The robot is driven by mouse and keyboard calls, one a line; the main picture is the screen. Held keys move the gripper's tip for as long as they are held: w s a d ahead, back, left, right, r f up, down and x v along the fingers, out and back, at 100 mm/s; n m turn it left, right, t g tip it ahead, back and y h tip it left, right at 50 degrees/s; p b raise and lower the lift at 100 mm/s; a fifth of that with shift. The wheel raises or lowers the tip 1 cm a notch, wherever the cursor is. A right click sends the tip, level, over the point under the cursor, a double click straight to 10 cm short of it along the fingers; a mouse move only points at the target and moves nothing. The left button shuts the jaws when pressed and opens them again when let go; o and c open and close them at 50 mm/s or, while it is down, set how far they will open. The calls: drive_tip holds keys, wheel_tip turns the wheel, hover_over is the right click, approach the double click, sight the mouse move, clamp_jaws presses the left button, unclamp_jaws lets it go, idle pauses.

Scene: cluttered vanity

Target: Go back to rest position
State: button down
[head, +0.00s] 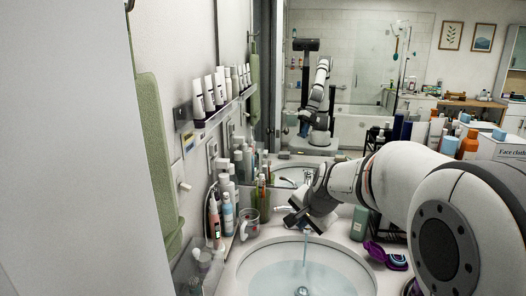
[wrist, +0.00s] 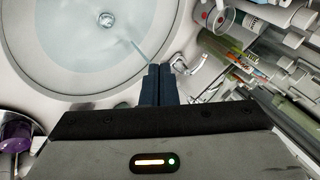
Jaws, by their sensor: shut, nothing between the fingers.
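My gripper (head: 292,219) is at the end of my white arm (head: 395,180), low over the back rim of the sink in the head view. In the wrist view its two dark fingers (wrist: 158,84) are together with nothing between them. The faucet (wrist: 186,66) is just beyond the fingertips; from these views I cannot tell whether they touch it. In the head view my gripper and wrist partly hide the faucet. A thin stream of water (head: 305,248) falls into the white basin (head: 335,268).
Bottles (head: 228,212), a glass cup (head: 249,222) and toothbrushes crowd the counter left of the faucet. A green bottle (head: 359,223) and a purple item (head: 385,255) stand at the right. A mirror (head: 350,60) is behind; more bottles (head: 450,143) are behind my arm.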

drive_tip(key=s+d+f+n+g+h, duration=0.1)
drive_tip(key=s+n, duration=0.3)
drive_tip(key=s, duration=0.9)
drive_tip(key=s+d+f+n+g+h, duration=0.1)
drive_tip(key=s+n, duration=0.4)
drive_tip(key=s, duration=0.8)
drive_tip(key=shift+d+f+g, duration=0.25)
drive_tip(key=shift+d+g, duration=0.35)
drive_tip(key=shift+d, duration=0.3)
drive_tip(key=c, duration=2.2)
unclamp_jaws()
